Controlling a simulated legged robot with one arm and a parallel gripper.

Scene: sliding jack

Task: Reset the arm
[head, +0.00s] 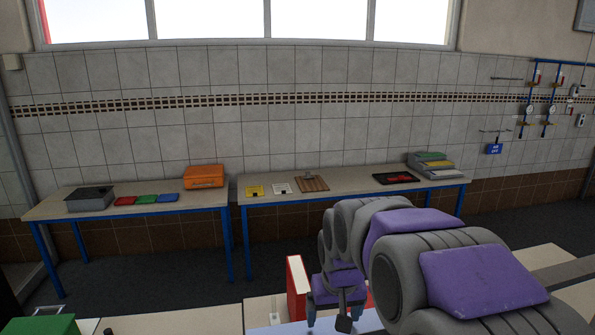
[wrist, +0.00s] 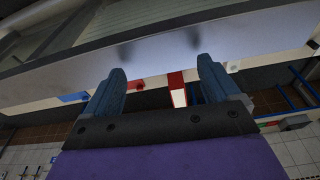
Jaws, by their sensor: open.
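My arm, grey with purple pads, reaches in from the lower right in the head view. My gripper (head: 337,308) is low in the middle of that view, partly hidden by its own links. In the wrist view, the two blue-grey fingers of my gripper (wrist: 162,72) stand wide apart with nothing held between them. A pale grey-blue flat surface (wrist: 180,42) lies just beyond the fingertips. A red and white upright object (head: 298,287) stands just left of my gripper. A red and white object (wrist: 177,88) also shows between the fingers.
A near worktop (head: 185,321) runs along the bottom, with a green box (head: 42,325) at left. Two blue-legged tables (head: 128,207) (head: 345,184) stand at the tiled wall. An orange case (head: 204,177) sits on the left one. Dark floor lies open between.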

